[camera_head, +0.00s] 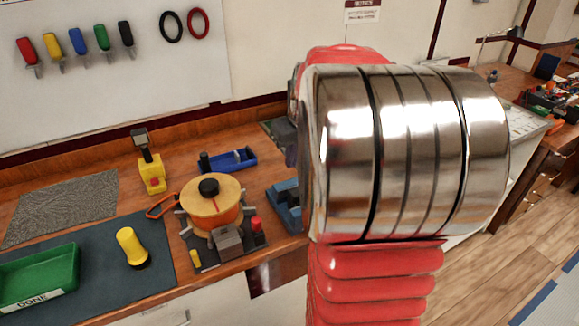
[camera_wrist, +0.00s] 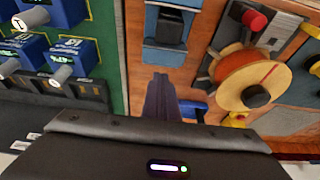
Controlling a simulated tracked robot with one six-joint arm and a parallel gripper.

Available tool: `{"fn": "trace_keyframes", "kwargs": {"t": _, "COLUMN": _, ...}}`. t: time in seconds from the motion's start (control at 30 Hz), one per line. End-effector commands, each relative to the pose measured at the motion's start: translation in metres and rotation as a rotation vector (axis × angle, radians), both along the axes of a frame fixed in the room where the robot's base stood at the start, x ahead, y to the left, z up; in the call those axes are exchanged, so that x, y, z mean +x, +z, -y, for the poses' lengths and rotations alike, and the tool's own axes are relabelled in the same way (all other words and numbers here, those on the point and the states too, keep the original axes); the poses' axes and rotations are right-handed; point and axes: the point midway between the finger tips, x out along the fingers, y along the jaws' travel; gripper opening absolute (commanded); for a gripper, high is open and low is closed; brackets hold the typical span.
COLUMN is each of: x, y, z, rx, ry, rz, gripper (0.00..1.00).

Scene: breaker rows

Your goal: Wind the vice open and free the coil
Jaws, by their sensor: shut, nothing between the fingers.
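The round coil (camera_head: 212,208) has a tan top disc, an orange winding and a black centre knob. It sits in a dark fixture with grey blocks (camera_head: 228,242) around it and a red knob (camera_head: 256,226). It also shows in the wrist view (camera_wrist: 238,78), with the red knob (camera_wrist: 255,20) beside it. A blue vice-like block (camera_head: 285,206) stands right of the coil, partly hidden by my arm, and shows in the wrist view (camera_wrist: 165,32). I cannot tell which part is the vice. My gripper (camera_wrist: 162,88) is shut and empty, apart from the coil; my arm hides it in the head view.
A green DONE tray (camera_head: 40,272) and a yellow cylinder (camera_head: 130,248) stand on the dark mat at left. Blue breakers (camera_wrist: 68,60) fill the wrist view's left.

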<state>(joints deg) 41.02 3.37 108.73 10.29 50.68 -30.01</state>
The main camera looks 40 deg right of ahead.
Motion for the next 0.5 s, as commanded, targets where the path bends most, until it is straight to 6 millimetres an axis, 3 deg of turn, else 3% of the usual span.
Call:
{"fn": "trace_keyframes", "kwargs": {"t": 0.2, "x": -0.01, "y": 0.031, "z": -0.003, "rx": -0.001, "ry": 0.0, "rz": 0.002, "gripper": 0.0}}
{"fn": "trace_keyframes", "kwargs": {"t": 0.5, "x": -0.013, "y": 0.04, "z": -0.004, "rx": 0.0, "ry": 0.001, "rz": 0.0, "gripper": 0.0}}
